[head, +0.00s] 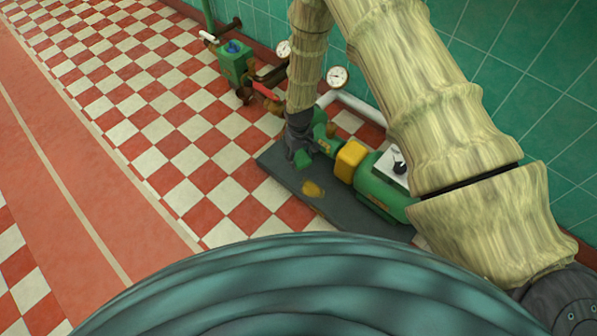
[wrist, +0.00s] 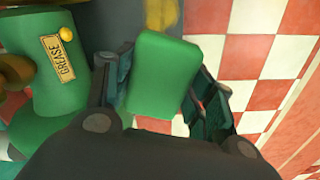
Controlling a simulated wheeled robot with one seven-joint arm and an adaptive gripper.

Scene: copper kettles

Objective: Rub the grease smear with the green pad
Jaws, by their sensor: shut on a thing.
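The green pad (wrist: 160,75) is a plain green block between the two fingers of my gripper (wrist: 158,90) in the wrist view. The gripper is shut on it. The grease smear (head: 312,188) is a yellow-brown patch on the dark grey base plate (head: 275,165) in the head view. In the head view my gripper (head: 300,157) is over the plate, left of and behind the smear. The pad's height above the plate is unclear.
A green pump (head: 385,192) with a yellow coupling guard (head: 350,160) stands on the plate right of the smear. Pipes, a gauge (head: 337,77) and a tiled wall lie behind. Checkered floor (head: 200,160) is open at left.

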